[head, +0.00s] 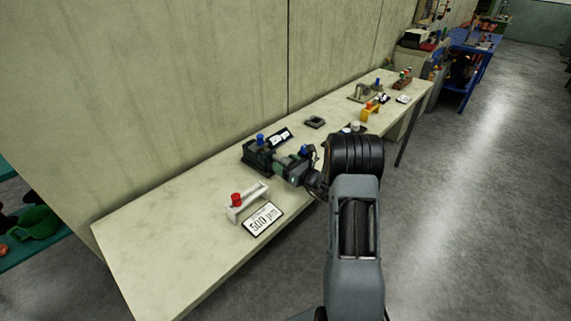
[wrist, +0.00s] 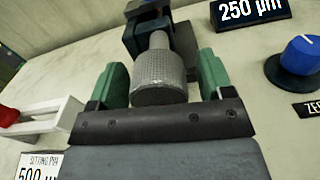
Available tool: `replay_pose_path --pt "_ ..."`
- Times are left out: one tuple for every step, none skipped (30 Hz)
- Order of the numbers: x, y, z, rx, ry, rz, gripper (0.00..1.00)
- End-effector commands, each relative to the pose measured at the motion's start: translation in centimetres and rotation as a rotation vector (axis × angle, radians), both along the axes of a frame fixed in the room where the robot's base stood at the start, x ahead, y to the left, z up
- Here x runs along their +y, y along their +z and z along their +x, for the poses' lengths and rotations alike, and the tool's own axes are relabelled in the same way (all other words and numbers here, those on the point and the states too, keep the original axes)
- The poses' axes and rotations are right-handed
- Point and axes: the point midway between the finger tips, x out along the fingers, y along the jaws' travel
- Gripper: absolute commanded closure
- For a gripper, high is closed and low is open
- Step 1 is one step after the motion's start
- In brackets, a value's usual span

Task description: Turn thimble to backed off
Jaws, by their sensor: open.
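The thimble (wrist: 159,77) is a knurled grey metal cylinder in the wrist view, joined to a dark fixture (wrist: 150,12) behind it. My gripper (wrist: 158,80) has green fingers, one on each side of the thimble. The fingers are apart, and a gap shows between the thimble and each of them. In the head view my gripper (head: 291,165) is at the dark fixture (head: 262,158) on the bench, and my arm and the fingers hide most of the thimble there. I cannot read any mark on the thimble.
A blue knob (wrist: 301,56) and a 250 µm sign (wrist: 250,10) are at the right in the wrist view. A white bracket with a red knob (head: 236,199) and a 500 µm sign (head: 263,219) stand nearer on the bench (head: 165,225). The bench's near left end is clear.

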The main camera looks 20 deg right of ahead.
Motion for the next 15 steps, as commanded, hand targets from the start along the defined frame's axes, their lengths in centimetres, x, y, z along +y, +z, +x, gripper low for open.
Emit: replay_pose_path --pt "0.07 -0.02 0.11 0.001 0.000 0.000 0.26" --pt "0.08 -0.03 0.15 0.001 0.000 0.000 0.26" --pt "0.10 -0.03 0.19 0.001 0.000 0.000 0.26" --pt "0.10 -0.03 0.19 0.001 0.000 0.000 0.26" --pt "0.09 -0.03 0.20 0.001 0.000 0.000 0.26" --pt "0.09 -0.03 0.20 0.001 0.000 0.000 0.26" --pt "0.09 -0.03 0.19 0.001 0.000 0.000 0.26" --pt "0.09 -0.03 0.19 0.001 0.000 0.000 0.26" --pt "0.08 -0.02 0.18 0.001 0.000 0.000 0.26" --pt "0.08 -0.02 0.18 0.001 0.000 0.000 0.27" --pt "0.08 -0.02 0.18 0.001 0.000 0.000 0.30" --pt "0.08 -0.02 0.17 0.000 0.000 0.000 0.34" --pt "0.08 -0.01 0.17 0.000 0.000 0.000 0.37" --pt "0.08 -0.01 0.17 0.000 0.000 0.000 0.40" --pt "0.08 -0.01 0.17 0.000 0.000 0.000 0.44"
